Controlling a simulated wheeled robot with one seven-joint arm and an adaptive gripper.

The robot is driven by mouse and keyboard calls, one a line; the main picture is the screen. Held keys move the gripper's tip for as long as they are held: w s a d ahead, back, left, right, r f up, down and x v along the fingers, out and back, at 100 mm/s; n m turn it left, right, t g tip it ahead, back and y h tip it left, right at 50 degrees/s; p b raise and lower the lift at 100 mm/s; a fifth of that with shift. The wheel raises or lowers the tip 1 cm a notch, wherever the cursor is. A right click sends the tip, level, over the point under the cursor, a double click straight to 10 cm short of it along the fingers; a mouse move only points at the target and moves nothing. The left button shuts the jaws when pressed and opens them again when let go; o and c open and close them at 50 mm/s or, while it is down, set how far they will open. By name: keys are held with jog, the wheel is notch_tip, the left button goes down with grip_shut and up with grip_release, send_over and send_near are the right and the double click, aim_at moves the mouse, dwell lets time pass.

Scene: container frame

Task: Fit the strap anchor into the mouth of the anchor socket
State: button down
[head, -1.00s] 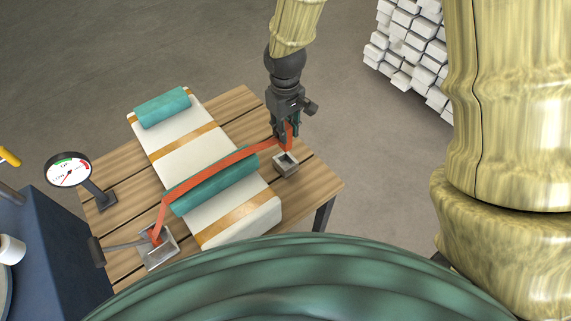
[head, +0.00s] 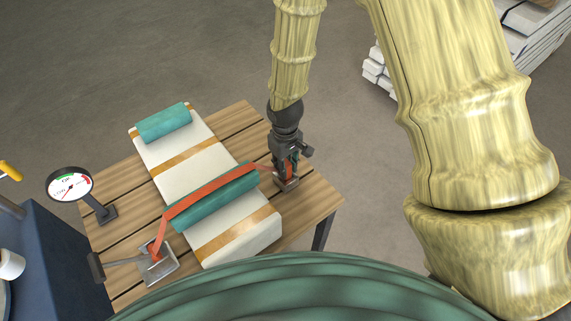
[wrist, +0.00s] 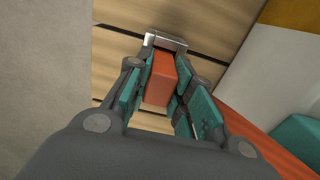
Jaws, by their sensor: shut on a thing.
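The strap anchor, an orange block (wrist: 161,80), is between the teal-padded fingers of my gripper (head: 288,172), which is shut on it. The anchor socket, a small grey metal box (head: 287,185), is on the table's right side, directly under my fingertips. In the wrist view the socket's rim (wrist: 166,39) shows beyond the block's far end. The block's lower end is at the socket's mouth; how deep it sits is hidden. The orange strap (head: 212,191) runs from the anchor over a teal roll to the left fitting.
A white bundle (head: 190,165) with tan bands and teal rolls lies across the wooden table (head: 240,118). A grey metal fitting (head: 158,270) with a lever holds the strap's left end. A dial gauge (head: 70,186) stands at the table's left. Bare planks surround the socket.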

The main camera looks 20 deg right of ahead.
jog(key=shift+f, duration=0.25)
jog(key=c, duration=1.3)
grip_release()
jog(key=shift+o, duration=0.2)
jog(key=shift+r, duration=0.15)
notch_tip(320, 180, up, 12)
jog(key=b, duration=0.1)
jog(key=shift+s+a, duration=0.1)
